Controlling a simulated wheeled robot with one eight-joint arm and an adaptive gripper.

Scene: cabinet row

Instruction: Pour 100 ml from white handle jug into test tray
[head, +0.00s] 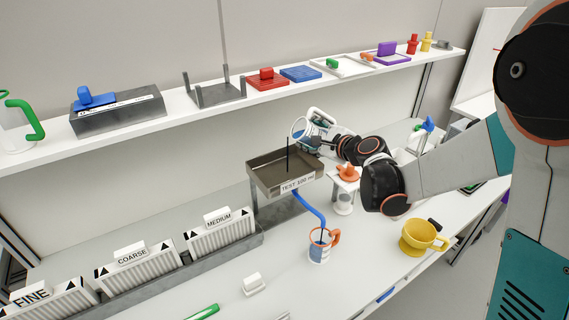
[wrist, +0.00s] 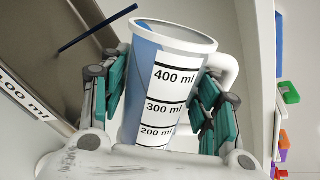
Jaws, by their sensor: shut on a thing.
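The white-handled jug (head: 311,124) is held beside and above the right rear of the test tray (head: 262,176), tilted with its mouth to the left. In the wrist view the jug (wrist: 165,85) shows 400, 300 and 200 ml marks, a blue side and a white handle at right. My gripper (wrist: 155,105) is shut on its body, one finger on each side. The tray is labelled TEST 100 ml; its corner also shows in the wrist view (wrist: 35,60). A thin dark upright line (head: 287,155) stands over the tray; I cannot tell whether it is a rod or liquid. The jug's liquid level is hidden.
A blue tube (head: 311,205) runs from the tray down to an orange-handled cup (head: 319,249). A yellow cup (head: 421,238) stands at right. Labelled filter boxes (head: 135,275) line the left. A shelf (head: 205,114) with several items runs behind.

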